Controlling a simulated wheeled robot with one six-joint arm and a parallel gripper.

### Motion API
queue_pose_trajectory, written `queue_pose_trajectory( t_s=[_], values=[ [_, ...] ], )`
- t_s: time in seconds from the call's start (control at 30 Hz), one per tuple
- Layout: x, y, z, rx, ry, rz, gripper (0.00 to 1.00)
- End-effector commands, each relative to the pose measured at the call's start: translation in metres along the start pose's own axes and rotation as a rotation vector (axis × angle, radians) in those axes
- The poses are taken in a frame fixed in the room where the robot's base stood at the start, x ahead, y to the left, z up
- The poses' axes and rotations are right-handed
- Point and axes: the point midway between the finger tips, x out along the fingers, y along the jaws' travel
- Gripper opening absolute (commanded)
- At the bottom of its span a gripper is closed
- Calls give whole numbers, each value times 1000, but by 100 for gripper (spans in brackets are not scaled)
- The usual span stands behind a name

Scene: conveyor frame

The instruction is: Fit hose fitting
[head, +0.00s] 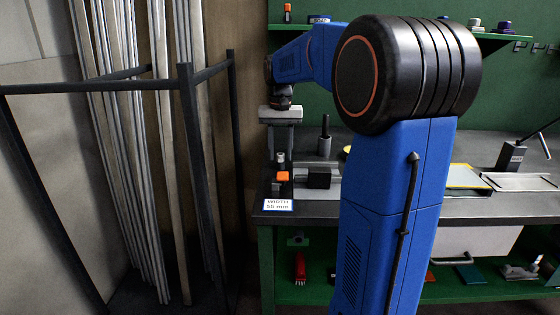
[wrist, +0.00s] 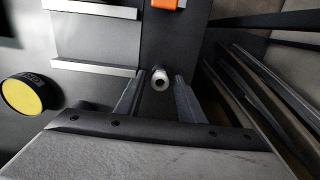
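A small silver hose fitting (head: 280,157) stands upright near the left end of the workbench. In the wrist view the fitting (wrist: 160,79) shows its round, hollow end between the fingertips. My gripper (head: 281,145) points down above the fitting, and in the wrist view my gripper (wrist: 159,76) is open, with a visible gap on each side of the fitting. I cannot tell how far below the fingertips the fitting sits. The part that takes the fitting cannot be made out for sure.
An orange block (head: 283,176) and a black block (head: 319,178) on a metal rail sit near the fitting. A "WIDTH 55 mm" label (head: 279,204) lies at the bench's front edge. A dark cylinder (head: 325,143) stands behind. A rack (head: 187,150) of long bars stands close left.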

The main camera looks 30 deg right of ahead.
Motion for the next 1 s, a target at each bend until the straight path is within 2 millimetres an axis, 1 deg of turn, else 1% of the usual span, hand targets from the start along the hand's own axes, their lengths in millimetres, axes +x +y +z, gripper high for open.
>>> queue_pose_trajectory(
  t_s=[0.03, 0.13, 0.17, 0.37, 0.47, 0.9, 1.0],
  values=[
    [0, 0, 0, 0, 0, 0, 26],
    [0, 0, 0, 0, 0, 0, 2],
    [0, 0, 0, 0, 0, 0, 0],
    [-1, 0, 0, 0, 1, 0, 0],
    [-4, 0, 0, 0, 1, 0, 0],
    [-44, 0, 0, 0, 2, -1, 0],
    [-48, 0, 0, 0, 1, 0, 0]
  ],
)
